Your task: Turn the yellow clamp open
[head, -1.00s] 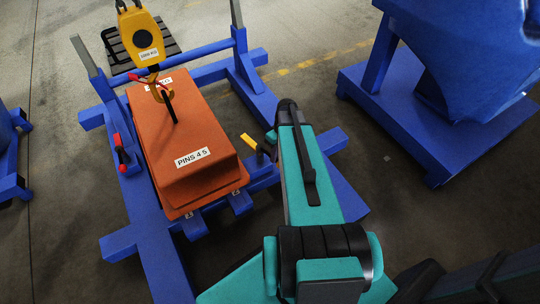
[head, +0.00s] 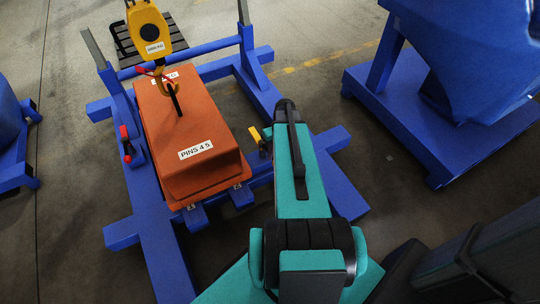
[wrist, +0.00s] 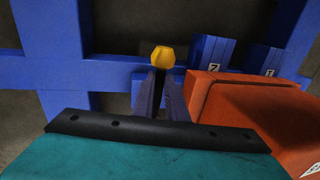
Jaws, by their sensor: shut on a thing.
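The yellow clamp (head: 255,134) is a short handle on the blue frame, at the right side of the orange counterweight (head: 200,130). In the head view it leans up and left, and my arm's end is just right of it. In the wrist view the clamp's yellow end (wrist: 162,57) stands out beyond the fingertips of my gripper (wrist: 160,78). The gripper is shut on the clamp; the exact contact is hard to see. The clamp's lower part and pivot are hidden by the fingers.
A yellow hook block (head: 148,32) hangs at the counterweight's far end. A red-handled clamp (head: 125,140) is on the frame's left side. Another blue fixture (head: 430,110) stands at the right. Numbered blue tabs (wrist: 212,55) are close to the fingers. Bare floor lies between the fixtures.

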